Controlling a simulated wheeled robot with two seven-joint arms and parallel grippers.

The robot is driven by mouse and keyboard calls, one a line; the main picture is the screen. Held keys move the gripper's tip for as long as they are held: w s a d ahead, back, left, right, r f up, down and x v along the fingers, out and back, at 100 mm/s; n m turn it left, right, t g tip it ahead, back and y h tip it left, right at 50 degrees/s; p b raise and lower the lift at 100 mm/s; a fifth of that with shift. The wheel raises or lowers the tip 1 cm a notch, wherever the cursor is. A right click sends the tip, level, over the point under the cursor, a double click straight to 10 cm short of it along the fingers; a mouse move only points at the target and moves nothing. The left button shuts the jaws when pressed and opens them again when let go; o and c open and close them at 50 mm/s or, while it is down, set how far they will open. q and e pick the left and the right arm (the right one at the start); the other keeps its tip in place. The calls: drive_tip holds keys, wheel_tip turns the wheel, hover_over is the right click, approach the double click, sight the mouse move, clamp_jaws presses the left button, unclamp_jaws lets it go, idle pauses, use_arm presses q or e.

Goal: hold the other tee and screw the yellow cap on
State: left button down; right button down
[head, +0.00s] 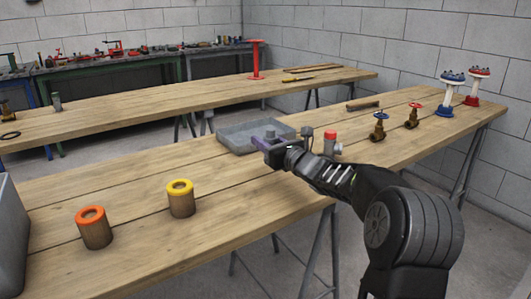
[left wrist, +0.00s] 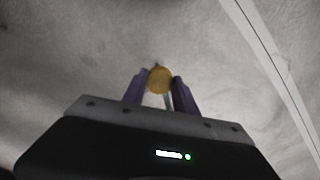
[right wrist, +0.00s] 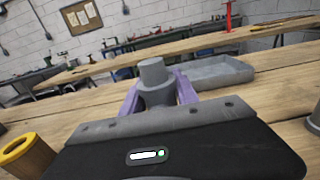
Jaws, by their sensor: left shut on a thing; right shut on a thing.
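My right gripper (head: 268,142) is in the head view over the near table, in front of the grey tray. It is shut on a grey tee, whose round upright end (right wrist: 153,70) stands up between the purple fingers (right wrist: 158,92) in the right wrist view. No cap shows on that end. My left gripper (left wrist: 158,92) is only in the left wrist view. It is shut on the round yellow cap (left wrist: 160,79), with a pale, blurred background behind. The left arm is outside the head view. Another grey tee with a red cap (head: 330,137) stands right of my right gripper.
A grey tray (head: 232,140) lies behind my right gripper. A yellow-rimmed cup (head: 181,203) and an orange-rimmed cup (head: 95,232) stand at the front left. Valves (head: 379,128) and flanged pieces (head: 446,97) stand farther right. Table space between cups and tray is clear.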

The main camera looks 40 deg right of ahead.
use_arm(q)
drive_tip(key=shift+r, duration=0.35)
use_arm(e)
wheel_tip(320, 180, up, 4)
drive_tip(key=shift+f, duration=0.25)
drive_tip(key=c, duration=1.5)
unclamp_jaws()
clamp_jaws()
